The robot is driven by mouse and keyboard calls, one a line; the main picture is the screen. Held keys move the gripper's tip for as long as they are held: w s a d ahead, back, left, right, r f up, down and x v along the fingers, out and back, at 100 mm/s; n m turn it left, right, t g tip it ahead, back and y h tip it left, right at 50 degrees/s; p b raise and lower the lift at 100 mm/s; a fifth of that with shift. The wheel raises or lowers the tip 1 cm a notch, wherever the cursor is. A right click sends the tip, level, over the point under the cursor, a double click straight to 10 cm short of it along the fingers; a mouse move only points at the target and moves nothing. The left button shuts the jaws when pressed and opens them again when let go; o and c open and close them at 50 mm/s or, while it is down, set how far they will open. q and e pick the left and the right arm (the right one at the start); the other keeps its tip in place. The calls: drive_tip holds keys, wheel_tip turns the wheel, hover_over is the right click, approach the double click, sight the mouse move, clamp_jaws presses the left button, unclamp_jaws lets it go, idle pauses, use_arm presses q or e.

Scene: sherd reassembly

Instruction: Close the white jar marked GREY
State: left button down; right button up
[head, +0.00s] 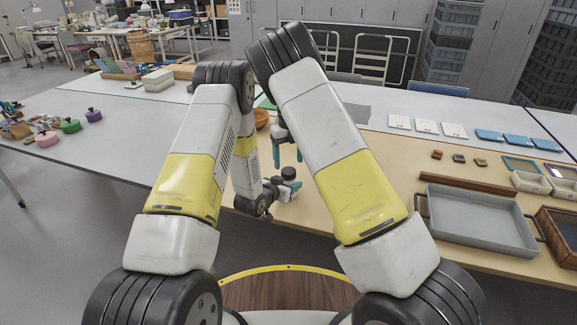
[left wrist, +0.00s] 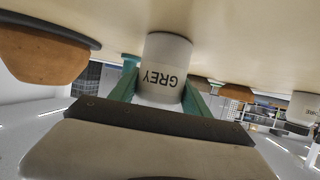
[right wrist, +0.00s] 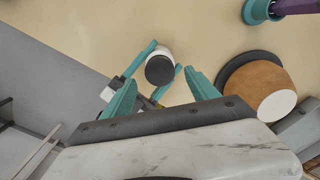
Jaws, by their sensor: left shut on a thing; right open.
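The white jar marked GREY (left wrist: 168,60) stands on the table between the teal fingers of my left gripper (left wrist: 160,78), which is shut on it. Its label shows upside down in the left wrist view. In the head view the jar has a dark top (head: 289,173). In the right wrist view the dark round top (right wrist: 160,70) faces me; I cannot tell whether it is a seated lid or the open mouth. My right gripper (right wrist: 160,84) is open and empty, its fingers apart above the jar. In the head view my arms partly hide both grippers.
A grey tray (head: 475,215), white tiles (head: 426,126) and blue tiles (head: 489,135) lie right. Small coloured lidded jars (head: 70,125) stand far left.

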drive_tip(key=shift+r, duration=0.35)
drive_tip(key=shift+c, duration=0.4)
